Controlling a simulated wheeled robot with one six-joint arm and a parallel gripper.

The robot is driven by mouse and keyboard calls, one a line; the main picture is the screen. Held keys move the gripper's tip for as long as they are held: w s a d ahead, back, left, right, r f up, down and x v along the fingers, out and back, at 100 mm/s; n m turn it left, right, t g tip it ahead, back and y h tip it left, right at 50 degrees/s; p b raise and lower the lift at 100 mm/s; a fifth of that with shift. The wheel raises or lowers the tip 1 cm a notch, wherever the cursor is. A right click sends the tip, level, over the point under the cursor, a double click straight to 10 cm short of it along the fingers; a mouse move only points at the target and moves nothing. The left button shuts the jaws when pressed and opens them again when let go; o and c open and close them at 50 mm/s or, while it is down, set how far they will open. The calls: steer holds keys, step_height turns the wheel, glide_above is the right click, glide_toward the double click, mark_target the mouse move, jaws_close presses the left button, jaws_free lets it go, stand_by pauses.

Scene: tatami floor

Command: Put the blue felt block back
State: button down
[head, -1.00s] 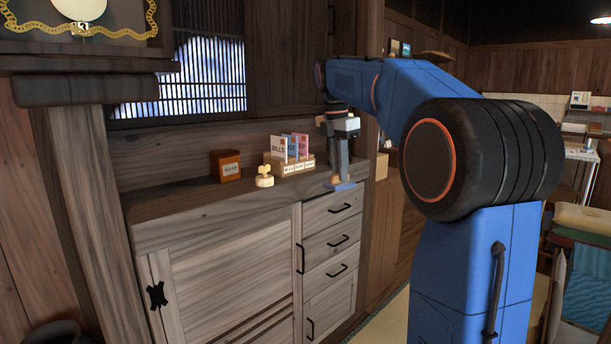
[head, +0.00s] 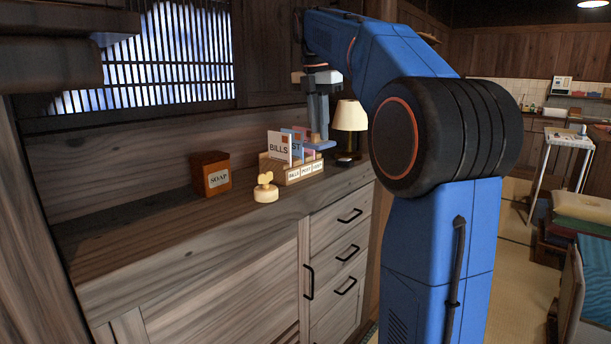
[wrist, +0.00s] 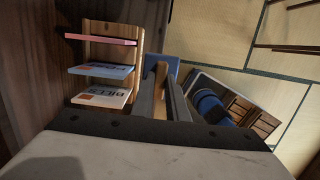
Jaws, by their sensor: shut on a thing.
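The blue felt block (head: 320,146) hangs below my gripper (head: 318,122), just right of the letter rack in the head view. In the wrist view my gripper (wrist: 167,98) is shut on its wooden upper part, and some of the blue felt (wrist: 174,67) shows beyond the fingers. It looks held above the cabinet top (head: 175,228); I cannot tell how high or whether it touches the rack.
The letter rack (head: 304,174) holds several cards, one marked BILLS. A small pale yellow object (head: 265,188) and a SOAP box (head: 211,175) stand left of it. A lamp (head: 350,122) stands close right of my gripper. The cabinet top's left part is clear.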

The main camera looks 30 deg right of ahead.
steer(key=shift+w+f, duration=0.1)
steer(key=shift+w, duration=0.2)
step_height(320, 180, down, 10)
steer(key=shift+w+r, duration=0.1)
stand_by(0.4)
steer(key=c, duration=1.7)
jaws_free()
steer(key=shift+c, duration=0.2)
steer(key=r, duration=0.4)
steer(key=a+r, duration=0.1)
steer(key=r, duration=0.7)
steer(key=shift+s+a, duration=0.25)
